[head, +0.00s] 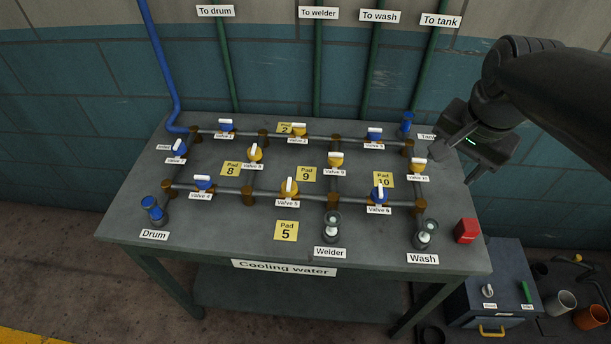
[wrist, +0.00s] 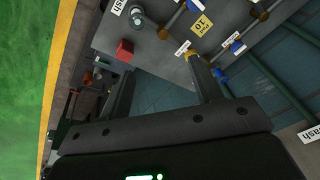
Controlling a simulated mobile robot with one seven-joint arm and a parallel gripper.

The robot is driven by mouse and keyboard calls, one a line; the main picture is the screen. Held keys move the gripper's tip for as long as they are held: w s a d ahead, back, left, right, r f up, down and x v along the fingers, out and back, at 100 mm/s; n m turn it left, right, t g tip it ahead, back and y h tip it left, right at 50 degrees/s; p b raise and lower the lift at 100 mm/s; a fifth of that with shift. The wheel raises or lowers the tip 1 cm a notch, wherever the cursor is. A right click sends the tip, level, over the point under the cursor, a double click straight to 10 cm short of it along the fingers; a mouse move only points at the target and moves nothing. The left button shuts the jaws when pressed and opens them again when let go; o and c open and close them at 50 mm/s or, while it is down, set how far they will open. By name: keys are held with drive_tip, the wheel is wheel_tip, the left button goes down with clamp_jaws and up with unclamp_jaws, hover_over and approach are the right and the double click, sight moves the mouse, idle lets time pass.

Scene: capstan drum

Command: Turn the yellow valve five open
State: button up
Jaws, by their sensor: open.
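Valve five (head: 289,189) is yellow with a white handle and sits on the front pipe of the table, left of its middle. Its label reads Valve 5. The white handle points away from me, across the left-right pipe. Valve five does not show in the wrist view.
The grey table (head: 395,245) carries pipes, several yellow and blue valves and yellow pad cards. A red block (head: 467,230) stands at its right front, also in the wrist view (wrist: 124,49). A blue-grey box (head: 495,295) stands below right. The card Pad 5 (head: 286,231) lies before valve five.

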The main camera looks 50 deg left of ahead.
drive_tip(key=s+a+f+g, duration=0.1)
drive_tip(key=s+a+f, duration=0.15)
drive_tip(key=a, duration=0.45)
drive_tip(key=s+a+f, duration=0.2)
drive_tip(key=s+a, duration=0.1)
drive_tip(key=a, duration=0.5)
drive_tip(key=g+h, duration=0.1)
approach(289, 184)
drive_tip(key=shift+n, duration=0.4)
drive_tip(key=f, duration=0.9)
drive_tip(key=shift+a+f, duration=0.3)
drive_tip(key=shift+a, duration=0.05)
drive_tip(key=shift+c, duration=0.5)
drive_tip(key=shift+w, duration=0.1)
drive_tip(key=c, duration=0.9)
